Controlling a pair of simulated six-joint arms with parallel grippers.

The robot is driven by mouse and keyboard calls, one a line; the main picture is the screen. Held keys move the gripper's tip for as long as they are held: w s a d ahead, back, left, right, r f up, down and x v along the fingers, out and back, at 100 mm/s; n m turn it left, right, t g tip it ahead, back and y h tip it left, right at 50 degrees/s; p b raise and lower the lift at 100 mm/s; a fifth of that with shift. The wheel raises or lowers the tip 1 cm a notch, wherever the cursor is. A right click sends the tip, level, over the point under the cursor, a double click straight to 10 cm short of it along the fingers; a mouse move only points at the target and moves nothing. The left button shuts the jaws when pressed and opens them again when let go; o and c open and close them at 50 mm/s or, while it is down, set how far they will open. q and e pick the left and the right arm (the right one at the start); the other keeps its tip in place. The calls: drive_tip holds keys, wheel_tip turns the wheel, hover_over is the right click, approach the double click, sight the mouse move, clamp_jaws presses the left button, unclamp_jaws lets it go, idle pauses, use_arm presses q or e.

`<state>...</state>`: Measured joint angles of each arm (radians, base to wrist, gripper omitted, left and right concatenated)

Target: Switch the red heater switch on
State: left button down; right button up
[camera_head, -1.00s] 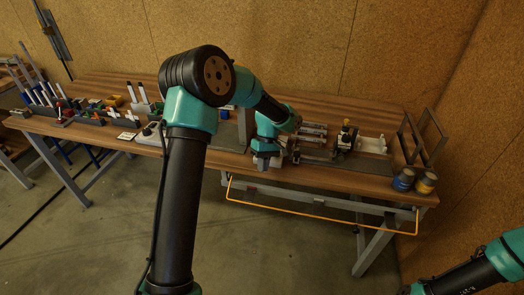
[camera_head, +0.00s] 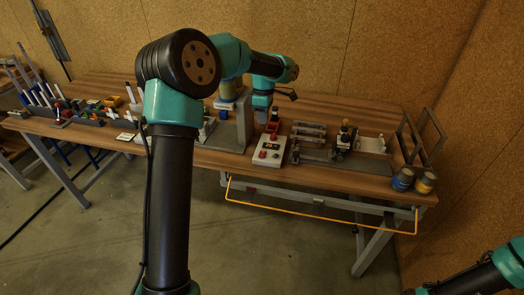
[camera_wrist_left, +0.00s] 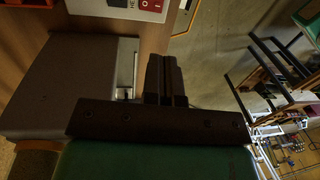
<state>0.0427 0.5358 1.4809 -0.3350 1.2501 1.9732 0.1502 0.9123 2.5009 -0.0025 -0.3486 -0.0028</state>
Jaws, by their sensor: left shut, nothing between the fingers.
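The white switch box (camera_head: 268,152) lies on the workbench near its front edge, with small red parts on top. In the left wrist view, part of the box (camera_wrist_left: 118,8) shows at the top edge, with a red rocker switch (camera_wrist_left: 152,5) marked with I and O, cut off by the frame. Whether the rocker is on or off I cannot tell. My left gripper (camera_head: 262,115) is behind and above the box, apart from it. Its dark fingers (camera_wrist_left: 165,76) are together and empty. My right gripper is out of view; only part of that arm shows at lower right.
A grey upright stand (camera_head: 243,128) is just left of the box. A dark fixture plate (camera_head: 345,172) with metal parts lies to its right. Two small jars (camera_head: 403,180) stand at the right end. An orange rail (camera_head: 320,214) runs below the front edge.

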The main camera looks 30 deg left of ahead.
sight(262, 156)
use_arm(q)
drive_tip(key=f, duration=0.4)
drive_tip(key=s+f, duration=0.1)
drive_tip(key=f, duration=0.9)
drive_tip(key=shift+s+d, duration=0.25)
drive_tip(key=shift+s, duration=0.05)
drive_tip(key=shift+d, duration=0.1)
